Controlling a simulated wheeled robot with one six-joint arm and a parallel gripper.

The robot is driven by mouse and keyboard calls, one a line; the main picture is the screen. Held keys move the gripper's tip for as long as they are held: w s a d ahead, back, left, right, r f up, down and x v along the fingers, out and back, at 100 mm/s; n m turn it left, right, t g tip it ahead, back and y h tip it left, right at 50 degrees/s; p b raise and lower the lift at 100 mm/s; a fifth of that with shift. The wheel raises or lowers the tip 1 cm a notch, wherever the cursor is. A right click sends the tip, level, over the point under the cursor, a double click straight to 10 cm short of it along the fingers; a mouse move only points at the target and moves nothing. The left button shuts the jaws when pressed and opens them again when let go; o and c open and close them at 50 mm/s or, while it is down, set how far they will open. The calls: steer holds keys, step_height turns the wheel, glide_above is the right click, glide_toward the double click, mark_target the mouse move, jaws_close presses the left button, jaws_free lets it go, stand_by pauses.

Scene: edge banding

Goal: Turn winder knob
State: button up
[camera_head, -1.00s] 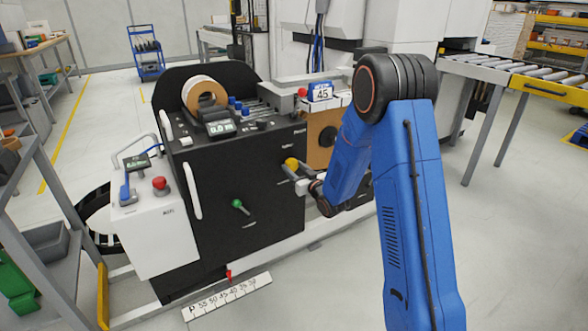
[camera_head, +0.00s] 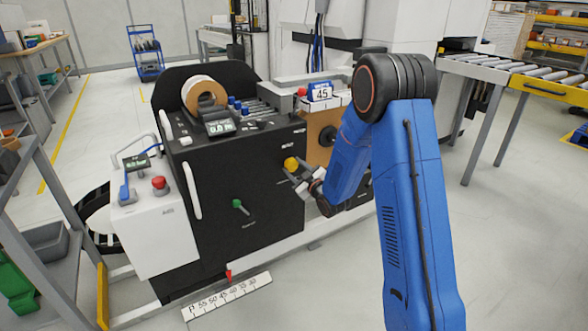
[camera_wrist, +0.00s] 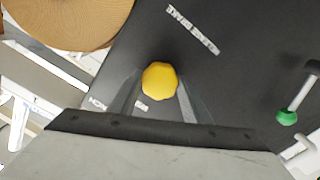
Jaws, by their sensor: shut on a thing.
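The yellow knob (camera_head: 291,163) is on the front face of the black winder cabinet (camera_head: 255,190), toward its right side. In the wrist view the same yellow knob (camera_wrist: 159,79) lies between the two fingers of my gripper (camera_wrist: 158,93). The gripper is shut on it. In the head view my gripper (camera_head: 295,168) reaches the knob from the right, and the blue arm hides part of the machine behind it.
A green-handled lever (camera_head: 238,204) is left of and below the knob. A white control box with a red button (camera_head: 158,182) stands at the left. A white scale plate (camera_head: 228,297) with a red pointer (camera_head: 229,277) lies low in front. A tape roll (camera_head: 204,92) sits on top.

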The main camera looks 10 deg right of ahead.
steer(key=shift+n, duration=0.6)
steer(key=o, duration=1)
steer(key=shift+o, duration=0.2)
